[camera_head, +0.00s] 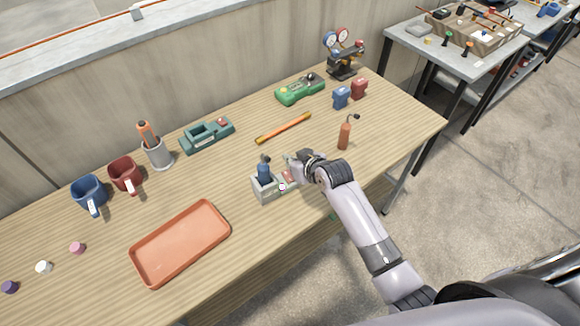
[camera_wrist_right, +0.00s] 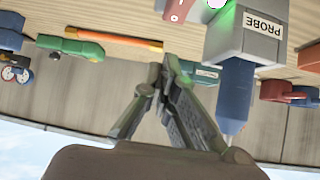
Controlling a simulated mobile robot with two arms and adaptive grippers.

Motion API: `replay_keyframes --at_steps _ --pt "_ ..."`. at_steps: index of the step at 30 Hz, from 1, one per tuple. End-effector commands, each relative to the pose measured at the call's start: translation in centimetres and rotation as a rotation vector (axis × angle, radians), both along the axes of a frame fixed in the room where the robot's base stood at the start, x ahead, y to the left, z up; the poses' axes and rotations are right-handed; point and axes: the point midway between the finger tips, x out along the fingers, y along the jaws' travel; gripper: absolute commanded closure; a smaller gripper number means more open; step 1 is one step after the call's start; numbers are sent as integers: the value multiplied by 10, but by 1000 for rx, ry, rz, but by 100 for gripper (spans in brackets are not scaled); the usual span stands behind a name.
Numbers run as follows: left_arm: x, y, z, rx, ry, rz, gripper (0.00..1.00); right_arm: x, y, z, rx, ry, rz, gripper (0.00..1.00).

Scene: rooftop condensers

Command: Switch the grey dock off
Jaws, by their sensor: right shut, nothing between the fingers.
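The grey dock (camera_head: 264,194) stands on the wooden table in the head view, with a blue probe (camera_head: 264,168) upright in it. In the right wrist view the dock (camera_wrist_right: 243,32) shows upside down, labelled PROBE, with a green glow at its lamp (camera_wrist_right: 222,18). A red switch (camera_wrist_right: 178,10) on a grey mount shows beside it at the top edge, partly cut off; in the head view the red part (camera_head: 288,177) sits right of the probe. My right gripper (camera_head: 288,160) is shut and empty, just behind and beside the switch. My left gripper is not in view.
An orange tray (camera_head: 137,262) lies at the front left. A teal dock (camera_head: 190,143), an orange bar (camera_head: 284,128) and a green device (camera_head: 300,94) lie further back. An orange bottle (camera_head: 344,136) stands right of my gripper. Mugs (camera_head: 125,175) stand at the left.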

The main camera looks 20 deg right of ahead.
Motion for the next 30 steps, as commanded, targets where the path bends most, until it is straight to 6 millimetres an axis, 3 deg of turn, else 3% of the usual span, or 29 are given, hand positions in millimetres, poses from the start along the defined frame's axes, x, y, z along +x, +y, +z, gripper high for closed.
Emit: replay_keyframes --at_steps 9,30 --pt "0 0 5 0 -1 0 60 6 2 -37 0 2 0 100" --pt "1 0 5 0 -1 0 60 11 3 -48 -2 6 1 100"
